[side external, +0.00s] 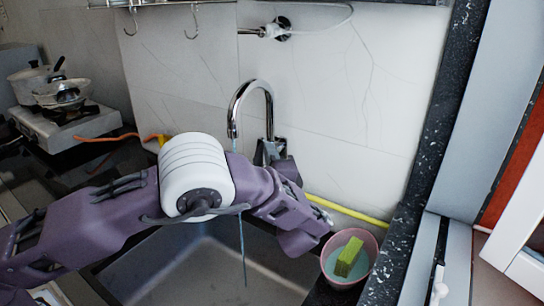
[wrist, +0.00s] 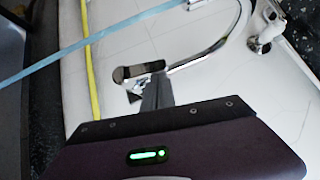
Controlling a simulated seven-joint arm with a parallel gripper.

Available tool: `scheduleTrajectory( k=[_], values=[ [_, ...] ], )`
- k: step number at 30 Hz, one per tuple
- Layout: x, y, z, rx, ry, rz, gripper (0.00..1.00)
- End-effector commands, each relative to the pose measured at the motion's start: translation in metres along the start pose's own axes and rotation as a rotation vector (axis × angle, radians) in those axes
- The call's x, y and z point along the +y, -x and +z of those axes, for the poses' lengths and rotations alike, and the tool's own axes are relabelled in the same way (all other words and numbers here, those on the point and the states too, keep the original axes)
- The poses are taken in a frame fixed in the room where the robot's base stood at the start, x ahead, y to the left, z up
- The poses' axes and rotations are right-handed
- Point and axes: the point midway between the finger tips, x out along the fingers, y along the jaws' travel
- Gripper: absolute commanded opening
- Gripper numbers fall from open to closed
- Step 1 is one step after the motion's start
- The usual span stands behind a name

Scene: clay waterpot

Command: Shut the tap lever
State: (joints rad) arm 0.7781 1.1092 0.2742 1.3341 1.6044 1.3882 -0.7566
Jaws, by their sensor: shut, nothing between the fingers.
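The chrome tap (side external: 251,95) rises in a gooseneck in front of the tiled wall in the side view. A thin bluish stream of water (side external: 242,240) runs from its spout into the sink. In the wrist view the tap's spout (wrist: 235,38) curves to the upper right, and the chrome lever (wrist: 137,72) lies just beyond my fingertips. My gripper (wrist: 157,88) is shut and empty, with its fingertips close to the lever and tap base. I cannot tell whether they touch. In the side view my gripper (side external: 270,152) and wrist hide the lever and most of the tap base.
The sink basin (side external: 200,270) lies below my arm. A pink bowl (side external: 338,282) with a green sponge (side external: 348,256) stands to its right. A yellow hose (side external: 345,208) runs along the wall. A stove with pots (side external: 65,110) is at the left. A dark speckled frame (side external: 425,150) borders the right.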

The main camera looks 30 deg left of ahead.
Motion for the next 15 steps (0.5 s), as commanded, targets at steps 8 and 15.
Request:
scheduleTrajectory(
  k=[8,15],
  values=[
    [-0.0092,-0.0121,0.013,-0.002,0.179,0.176,0.0],
    [-0.0087,-0.0123,0.0131,-0.002,0.179,0.176,0.0]
  ],
)
